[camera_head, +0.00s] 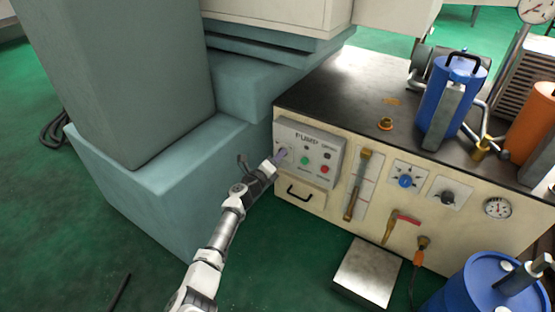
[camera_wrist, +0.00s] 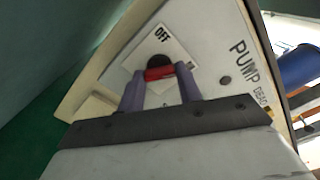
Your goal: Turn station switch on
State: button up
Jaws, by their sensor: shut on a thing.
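The station switch is a rotary switch with a dark knob and a red handle (camera_wrist: 159,73), set on a white square plate (camera_wrist: 143,52) marked OFF. The plate sits on the light panel labelled PUMP (camera_head: 312,150), at the left front of the bench. My gripper (camera_wrist: 160,86) has its two purple fingers on either side of the red handle and is shut on it. In the head view my gripper (camera_head: 281,156) reaches the left side of the panel and hides the switch. The ON marking is not visible.
The panel also carries green (camera_head: 304,160) and red (camera_head: 324,169) buttons. A drawer handle (camera_head: 299,193) sits below it. A large teal machine base (camera_head: 150,185) stands close on the left. Levers and a blue knob (camera_head: 405,181) are to the right. Green floor lies in front.

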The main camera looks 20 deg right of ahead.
dwell(0.4)
jog(key=o, duration=1)
jog(key=shift+s, duration=0.1)
